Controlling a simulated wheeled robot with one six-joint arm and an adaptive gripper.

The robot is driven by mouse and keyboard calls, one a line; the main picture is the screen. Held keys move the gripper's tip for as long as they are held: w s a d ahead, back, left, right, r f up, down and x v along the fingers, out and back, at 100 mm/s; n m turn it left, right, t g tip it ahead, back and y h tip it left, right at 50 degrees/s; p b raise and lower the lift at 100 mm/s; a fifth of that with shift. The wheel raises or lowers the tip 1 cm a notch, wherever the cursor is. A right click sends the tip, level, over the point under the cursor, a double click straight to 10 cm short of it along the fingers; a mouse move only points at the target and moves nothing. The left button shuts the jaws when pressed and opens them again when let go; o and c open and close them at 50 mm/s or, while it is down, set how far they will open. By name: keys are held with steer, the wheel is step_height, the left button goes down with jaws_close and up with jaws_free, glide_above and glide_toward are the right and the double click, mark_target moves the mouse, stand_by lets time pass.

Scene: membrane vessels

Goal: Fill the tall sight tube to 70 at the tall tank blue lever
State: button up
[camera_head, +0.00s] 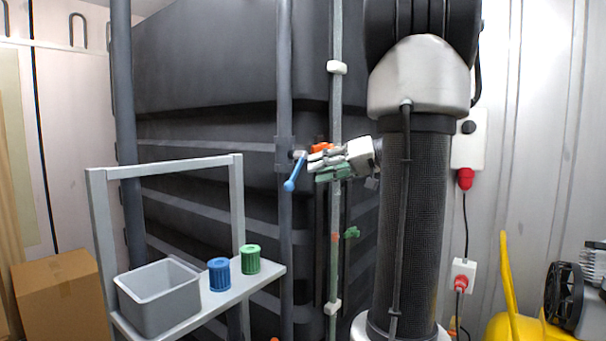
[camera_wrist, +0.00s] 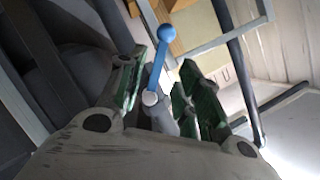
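The blue lever (camera_head: 294,174) hangs down and slightly left from a fitting on a dark vertical pipe (camera_head: 285,240), its ball end lowest. My gripper (camera_head: 316,165) is just right of the lever. In the wrist view, the blue lever (camera_wrist: 158,68) shows between the green-padded fingers of my open gripper (camera_wrist: 160,88), with gaps to both sides; I cannot tell if anything touches. The tall sight tube (camera_head: 334,205) runs upright behind my gripper on the dark tank (camera_head: 225,70). The tube's liquid level and scale cannot be read. An orange part (camera_head: 322,147) shows just above my gripper.
A grey cart (camera_head: 265,277) at the lower left carries a grey bin (camera_head: 160,307), a blue cup (camera_head: 219,275) and a green cup (camera_head: 250,259). A cardboard box (camera_head: 58,295) stands far left. A yellow machine (camera_head: 510,320) is at the lower right.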

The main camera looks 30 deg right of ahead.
steer(key=shift+v, duration=2.1)
stand_by(5.9)
